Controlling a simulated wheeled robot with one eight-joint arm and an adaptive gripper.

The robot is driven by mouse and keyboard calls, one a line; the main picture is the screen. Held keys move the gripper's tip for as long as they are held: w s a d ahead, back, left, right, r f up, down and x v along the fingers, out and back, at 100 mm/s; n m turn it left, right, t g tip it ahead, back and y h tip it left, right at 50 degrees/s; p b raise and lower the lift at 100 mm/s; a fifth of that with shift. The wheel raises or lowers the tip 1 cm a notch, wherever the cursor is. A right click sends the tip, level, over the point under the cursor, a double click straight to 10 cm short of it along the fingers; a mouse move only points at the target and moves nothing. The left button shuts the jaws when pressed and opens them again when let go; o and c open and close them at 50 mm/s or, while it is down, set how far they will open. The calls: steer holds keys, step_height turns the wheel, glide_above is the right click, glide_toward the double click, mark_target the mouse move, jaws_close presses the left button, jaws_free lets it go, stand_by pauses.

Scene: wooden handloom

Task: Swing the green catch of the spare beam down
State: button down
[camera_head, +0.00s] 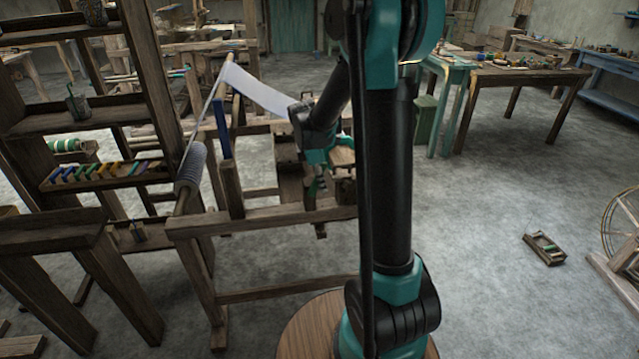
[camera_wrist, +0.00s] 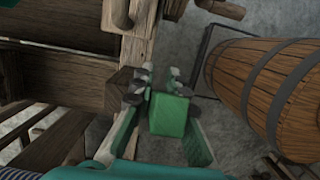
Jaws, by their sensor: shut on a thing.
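The green catch (camera_wrist: 172,115) shows in the wrist view as a green block between the fingers of my gripper (camera_wrist: 160,88). The gripper is shut on it, beside a wooden post (camera_wrist: 136,52) of the loom frame. In the head view my gripper (camera_head: 318,184) is low at the right part of the loom frame (camera_head: 270,214). My arm hides part of that area. The catch's pivot and exact tilt cannot be made out. I cannot tell which part is the spare beam.
In the wrist view a wooden barrel (camera_wrist: 262,88) with dark hoops stands close on the right. In the head view a yarn-wound roll (camera_head: 190,168) and a blue upright (camera_head: 222,130) are left of my gripper. The floor at right is mostly clear around a small wooden tray (camera_head: 544,249).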

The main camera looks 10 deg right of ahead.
steer(key=shift+d+f+y, duration=0.25)
steer(key=shift+f+y, duration=0.15)
steer(key=shift+y, duration=0.75)
steer(key=shift+d+f+y, duration=0.3)
steer(key=shift+f+y, duration=0.1)
steer(key=shift+y, duration=0.7)
steer(key=shift+d+f+y, duration=0.25)
steer(key=shift+f+y, duration=0.15)
steer(key=shift+y, duration=0.75)
steer(key=c, duration=1.5)
jaws_free()
steer(key=v, duration=1.2)
steer(key=shift+d, duration=0.1)
steer(key=shift+f, duration=0.1)
